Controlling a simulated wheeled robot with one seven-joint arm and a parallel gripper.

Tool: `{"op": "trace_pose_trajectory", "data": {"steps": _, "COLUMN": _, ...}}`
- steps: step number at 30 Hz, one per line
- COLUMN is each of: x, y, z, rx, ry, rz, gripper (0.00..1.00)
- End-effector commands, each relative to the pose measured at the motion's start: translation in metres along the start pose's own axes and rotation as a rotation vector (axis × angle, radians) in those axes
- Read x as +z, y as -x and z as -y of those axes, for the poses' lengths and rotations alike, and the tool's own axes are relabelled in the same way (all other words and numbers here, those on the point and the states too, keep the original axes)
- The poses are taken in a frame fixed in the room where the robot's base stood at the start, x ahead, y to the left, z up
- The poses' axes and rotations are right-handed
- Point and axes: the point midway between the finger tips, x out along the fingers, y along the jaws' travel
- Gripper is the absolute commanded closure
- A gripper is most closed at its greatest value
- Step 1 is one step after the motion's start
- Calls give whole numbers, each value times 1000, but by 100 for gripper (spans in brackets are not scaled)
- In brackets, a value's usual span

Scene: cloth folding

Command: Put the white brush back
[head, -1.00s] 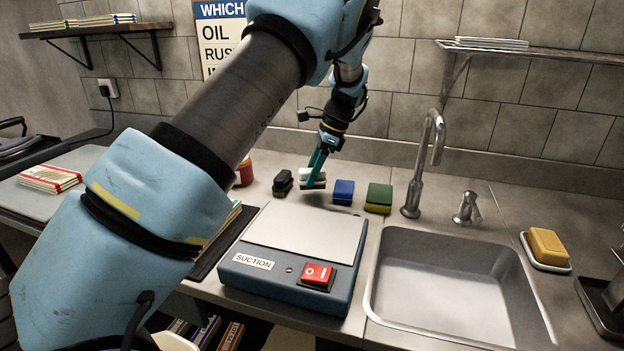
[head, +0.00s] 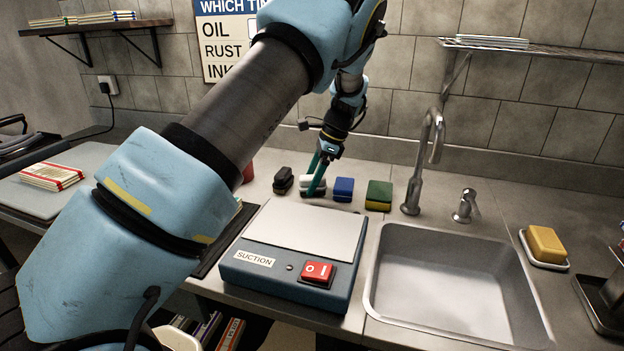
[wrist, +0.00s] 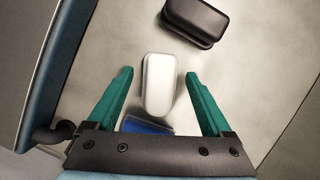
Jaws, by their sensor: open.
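The white brush (head: 308,184) stands on the counter between the black brush (head: 283,180) and the blue brush (head: 343,190), partly hidden by my fingers in the head view. My gripper (head: 317,180) is over it, with teal fingers pointing down. In the wrist view the white brush (wrist: 159,84) lies between the fingertips of my open gripper (wrist: 158,75), with a gap on each side. The black brush (wrist: 195,22) shows beyond it, and part of the blue brush (wrist: 145,126) shows nearer the gripper's base.
The suction box (head: 270,268) with a red switch is in front of the row. The sink (head: 450,285) and faucet (head: 415,190) are to the right. A yellow sponge (head: 546,243) sits on a dish.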

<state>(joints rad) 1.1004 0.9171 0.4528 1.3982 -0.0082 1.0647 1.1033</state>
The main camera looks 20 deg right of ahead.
Motion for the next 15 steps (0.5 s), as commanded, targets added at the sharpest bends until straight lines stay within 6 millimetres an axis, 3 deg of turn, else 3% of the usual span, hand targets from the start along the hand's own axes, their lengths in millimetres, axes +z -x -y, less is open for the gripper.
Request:
{"op": "trace_pose_trajectory", "data": {"steps": 7, "x": 0, "y": 16, "z": 1, "rx": -3, "ry": 0, "rz": -4, "gripper": 16}}
{"op": "trace_pose_trajectory", "data": {"steps": 15, "x": 0, "y": 72, "z": 1, "rx": -4, "ry": 0, "rz": -3, "gripper": 16}}
